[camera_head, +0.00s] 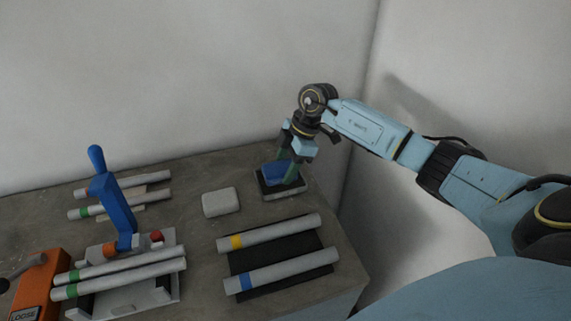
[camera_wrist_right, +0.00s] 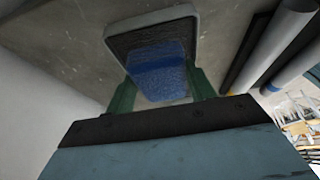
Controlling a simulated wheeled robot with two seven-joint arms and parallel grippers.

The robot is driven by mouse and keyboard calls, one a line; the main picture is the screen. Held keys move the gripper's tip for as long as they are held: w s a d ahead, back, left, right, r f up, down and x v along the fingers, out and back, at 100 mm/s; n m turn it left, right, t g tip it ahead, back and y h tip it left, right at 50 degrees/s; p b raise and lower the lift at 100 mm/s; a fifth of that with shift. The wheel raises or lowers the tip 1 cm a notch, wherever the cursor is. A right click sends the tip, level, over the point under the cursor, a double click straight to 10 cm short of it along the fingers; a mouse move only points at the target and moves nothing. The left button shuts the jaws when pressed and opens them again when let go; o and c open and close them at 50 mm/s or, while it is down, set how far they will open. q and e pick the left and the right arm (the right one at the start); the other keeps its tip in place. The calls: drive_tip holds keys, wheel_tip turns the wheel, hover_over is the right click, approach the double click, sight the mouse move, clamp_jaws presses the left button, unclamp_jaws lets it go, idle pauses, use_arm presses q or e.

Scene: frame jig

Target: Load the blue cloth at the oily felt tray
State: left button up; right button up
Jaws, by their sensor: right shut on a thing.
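The blue cloth (camera_head: 277,172) is between the fingers of my right gripper (camera_head: 283,170), over the oily felt tray at the back right of the table. The tray (camera_head: 284,192) is a small dark box with a pale rim. In the right wrist view the blue cloth (camera_wrist_right: 158,70) sits between the two green fingers (camera_wrist_right: 160,92), with the tray (camera_wrist_right: 118,40) just beyond it. My right gripper is shut on the cloth. I cannot tell whether the cloth touches the felt. My left gripper is not in view.
A pale grey block (camera_head: 221,202) lies left of the tray. A black mat (camera_head: 283,259) with two banded tubes is in front. A blue-handled clamp jig (camera_head: 118,215) with tubes and an orange box (camera_head: 38,285) stand at the left. Walls close the back and right.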

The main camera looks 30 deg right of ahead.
sight(285, 166)
drive_tip(key=shift+f, duration=0.35)
drive_tip(key=shift+s+f+p, duration=0.1)
drive_tip(key=shift+p, duration=0.2)
idle(1.9)
wheel_tip(285, 166, up, 7)
drive_tip(key=p, duration=0.7)
drive_tip(key=shift+p, duration=0.3)
idle(0.6)
